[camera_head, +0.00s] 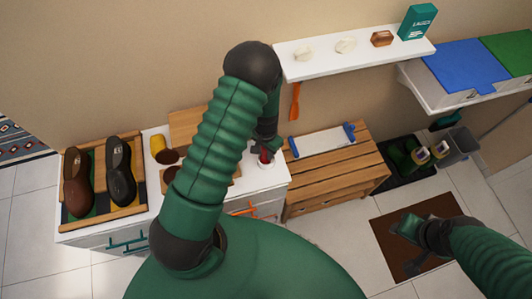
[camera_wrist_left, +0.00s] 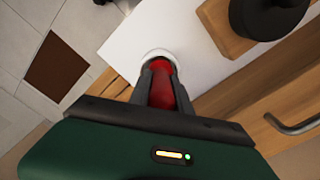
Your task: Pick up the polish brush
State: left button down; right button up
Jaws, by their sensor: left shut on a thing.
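The polish brush, which I take to be the red thing (camera_head: 265,155), is at the right end of the white cabinet top. In the left wrist view its red body (camera_wrist_left: 162,92) is between the fingers of my left gripper (camera_wrist_left: 160,80), which is shut on it. A white round piece (camera_wrist_left: 158,54) shows at its far end; it also shows just under the gripper in the head view (camera_head: 267,164). I cannot tell whether this is part of the brush or a cup around it. My right gripper (camera_head: 418,238) is over a brown mat, its jaws unclear.
A wooden rack (camera_head: 103,214) with a brown shoe (camera_head: 76,182) and a black shoe (camera_head: 121,170) stands left on the white cabinet (camera_head: 75,236). A slatted bench (camera_head: 338,176) is to the right. A white shelf (camera_head: 353,55) hangs above. My left arm hides the cabinet's middle.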

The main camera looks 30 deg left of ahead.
pick_arm(q)
jog(key=shift+r, duration=0.2)
notch_tip(320, 180, up, 10)
jog(key=shift+d+f+b, duration=0.15)
jog(key=shift+b, duration=0.9)
